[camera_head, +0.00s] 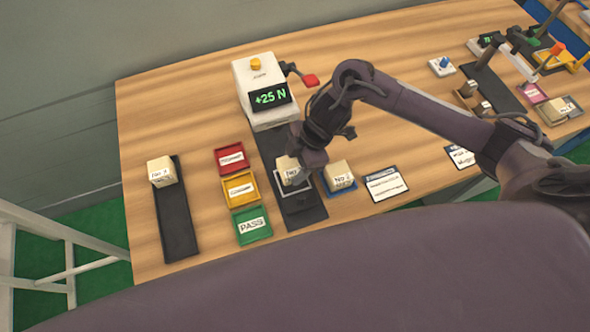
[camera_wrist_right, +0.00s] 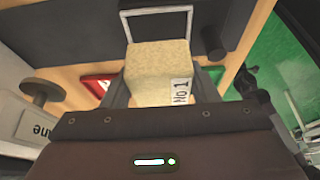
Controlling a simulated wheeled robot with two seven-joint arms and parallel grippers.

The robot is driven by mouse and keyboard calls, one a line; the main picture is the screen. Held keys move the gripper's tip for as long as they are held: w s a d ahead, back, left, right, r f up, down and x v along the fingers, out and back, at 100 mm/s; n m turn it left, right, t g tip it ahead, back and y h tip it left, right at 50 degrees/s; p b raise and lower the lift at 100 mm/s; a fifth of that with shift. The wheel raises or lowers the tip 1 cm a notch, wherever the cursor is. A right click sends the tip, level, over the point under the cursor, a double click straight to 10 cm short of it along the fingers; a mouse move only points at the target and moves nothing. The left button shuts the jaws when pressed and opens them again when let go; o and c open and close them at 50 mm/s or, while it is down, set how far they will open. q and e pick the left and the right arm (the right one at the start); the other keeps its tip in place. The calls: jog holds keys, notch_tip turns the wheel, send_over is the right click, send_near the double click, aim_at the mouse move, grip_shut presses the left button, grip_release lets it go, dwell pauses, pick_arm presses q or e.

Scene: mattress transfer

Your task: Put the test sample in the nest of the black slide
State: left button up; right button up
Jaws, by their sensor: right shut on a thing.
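My right gripper (camera_head: 298,160) is shut on a beige foam block (camera_wrist_right: 160,72) labelled "No 1". That block also shows in the head view (camera_head: 290,168), partly hidden by the gripper, over the black slide (camera_head: 303,217). The nest, a pale square frame (camera_wrist_right: 212,10) on the slide, shows empty in the part seen in the right wrist view. The block overlaps the frame's near edge in that view; I cannot tell its height above it. In the head view the frame (camera_head: 296,201) lies just below the block.
A white force tester (camera_head: 260,82) reading "+25 N" stands behind the slide. Another block (camera_head: 340,173) sits on a blue pad to the right. A third block (camera_head: 160,170) stands on a black strip (camera_head: 178,228). Red, yellow and green trays (camera_head: 253,226) lie left of the slide.

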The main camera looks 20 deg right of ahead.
aim_at(295, 172)
notch_tip(295, 172, down, 4)
jog(key=shift+r, duration=0.15)
pick_arm(q)
jog(key=shift+a, duration=0.3)
jog(key=shift+s, duration=0.1)
pick_arm(e)
jog(key=shift+f, duration=0.2)
